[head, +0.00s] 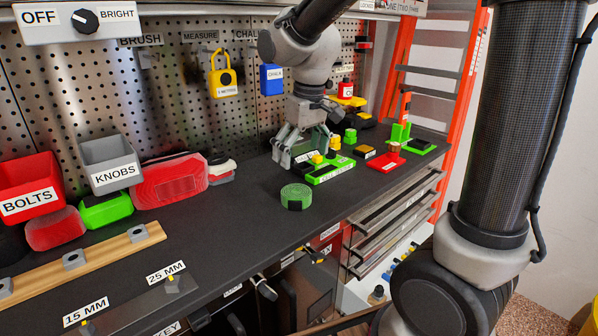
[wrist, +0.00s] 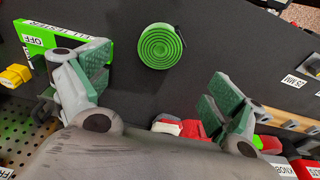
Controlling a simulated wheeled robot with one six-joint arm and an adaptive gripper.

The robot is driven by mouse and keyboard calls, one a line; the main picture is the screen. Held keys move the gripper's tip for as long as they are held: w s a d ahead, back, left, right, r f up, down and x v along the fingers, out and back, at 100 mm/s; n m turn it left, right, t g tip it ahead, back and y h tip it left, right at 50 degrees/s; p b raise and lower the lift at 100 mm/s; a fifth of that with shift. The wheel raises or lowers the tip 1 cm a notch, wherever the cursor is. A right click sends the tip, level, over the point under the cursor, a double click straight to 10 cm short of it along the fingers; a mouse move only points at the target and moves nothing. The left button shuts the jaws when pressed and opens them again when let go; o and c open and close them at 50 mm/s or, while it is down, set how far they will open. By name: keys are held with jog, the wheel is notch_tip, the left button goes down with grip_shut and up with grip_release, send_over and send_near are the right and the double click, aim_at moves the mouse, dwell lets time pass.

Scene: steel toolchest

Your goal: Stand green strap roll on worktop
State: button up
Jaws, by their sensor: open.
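The green strap roll (head: 296,197) rests on the dark worktop (head: 235,215) near its front edge, and its spiral coils face up. A dark patch shows on its front side in the head view. It also shows in the wrist view (wrist: 160,46), at the top between and beyond the fingers, touching neither. My gripper (head: 303,152) is open above the worktop, behind the roll in the head view. Its green-padded fingers are spread wide in the wrist view (wrist: 155,82), with nothing between them.
A green labelled tray (head: 330,172) with yellow knobs is close beside my gripper. Red pouches (head: 170,180), bins and a wooden rail (head: 85,257) lie left. Pegboard stands behind. The worktop left of the roll is clear.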

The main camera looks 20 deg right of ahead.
jog(key=s+d+r+m+t, duration=0.2)
jog(key=s+d+r+m, duration=0.2)
jog(key=s+d, duration=1)
jog(key=s, duration=0.5)
jog(key=shift+s+r+t+h, duration=0.15)
jog(key=shift+t+h, duration=0.15)
